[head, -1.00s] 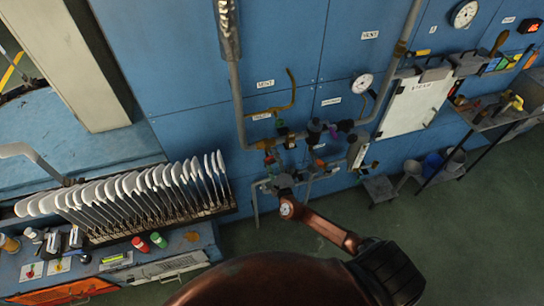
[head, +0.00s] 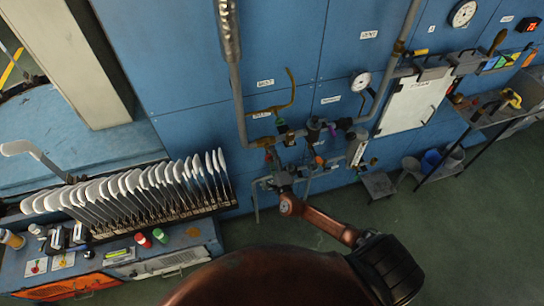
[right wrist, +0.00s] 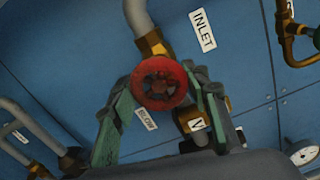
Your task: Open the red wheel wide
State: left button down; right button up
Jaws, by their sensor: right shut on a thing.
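The red wheel (right wrist: 165,82) is a small round handwheel on a brass valve, facing the camera in the right wrist view. My right gripper (right wrist: 163,90) has its green fingers on either side of the wheel and is shut on its rim. In the head view my right arm reaches up to the pipework, and the gripper (head: 272,167) is at the lower left of the valves, where the wheel is small and hard to make out. The valve body is partly hidden behind the wheel and the right finger. My left gripper is not in view.
Grey pipes (head: 240,105) and brass valves crowd the blue wall panels (head: 180,60) around the gripper. A gauge (head: 361,81) is up to the right. A rack of white sock boards (head: 130,190) stands at the left. The green floor (head: 440,240) is open at lower right.

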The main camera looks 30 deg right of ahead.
jog(key=o, duration=1.2)
jog(key=v, duration=1.2)
